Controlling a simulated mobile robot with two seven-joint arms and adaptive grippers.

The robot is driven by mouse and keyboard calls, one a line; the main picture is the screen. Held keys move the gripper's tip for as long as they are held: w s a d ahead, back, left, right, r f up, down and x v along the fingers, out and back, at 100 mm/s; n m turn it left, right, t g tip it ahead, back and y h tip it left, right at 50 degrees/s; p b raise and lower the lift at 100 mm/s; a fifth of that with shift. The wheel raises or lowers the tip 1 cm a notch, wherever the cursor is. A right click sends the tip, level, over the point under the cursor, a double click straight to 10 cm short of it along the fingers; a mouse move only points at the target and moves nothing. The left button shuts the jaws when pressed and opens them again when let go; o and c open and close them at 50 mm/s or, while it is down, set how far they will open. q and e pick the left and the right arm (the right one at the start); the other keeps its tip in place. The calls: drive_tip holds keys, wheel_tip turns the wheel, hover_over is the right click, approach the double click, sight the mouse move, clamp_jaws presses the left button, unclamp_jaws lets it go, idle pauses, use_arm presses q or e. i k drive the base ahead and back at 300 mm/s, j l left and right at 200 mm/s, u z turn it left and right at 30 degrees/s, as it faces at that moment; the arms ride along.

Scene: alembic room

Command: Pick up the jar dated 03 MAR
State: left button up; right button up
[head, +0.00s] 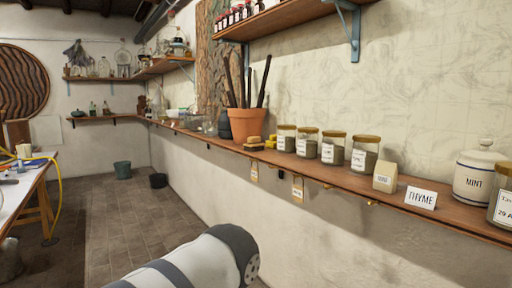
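Several glass jars with wooden lids and white labels stand in a row on the long wooden shelf (345,180): one (286,142), a second (306,147), a third (333,153) and a fourth (363,160). Their label writing is too small to read. Another lidded jar (501,207) is cut off by the right edge; its label shows "29 A" and part of a word. I cannot tell which jar is dated 03 MAR. Neither gripper is in view; only a white and grey link of my arm shows at the bottom.
A THYME card (421,198), a beige packet (385,177) and a white MINT crock (478,178) share the shelf. A terracotta pot (247,125) with dark sticks stands farther left. An upper shelf (285,18) hangs above. The floor (150,215) is largely clear.

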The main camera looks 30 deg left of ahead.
sight(308, 137)
drive_tip(key=u, duration=0.7)
drive_tip(key=i+j+z, duration=0.1)
drive_tip(key=j, duration=0.2)
drive_tip(key=i+j+z, duration=0.2)
drive_tip(key=i+j, duration=0.15)
drive_tip(key=j, duration=0.3)
drive_tip(key=i+j+z, duration=0.1)
drive_tip(key=j, duration=0.2)
drive_tip(key=i+j+z, duration=0.1)
drive_tip(key=j, duration=0.25)
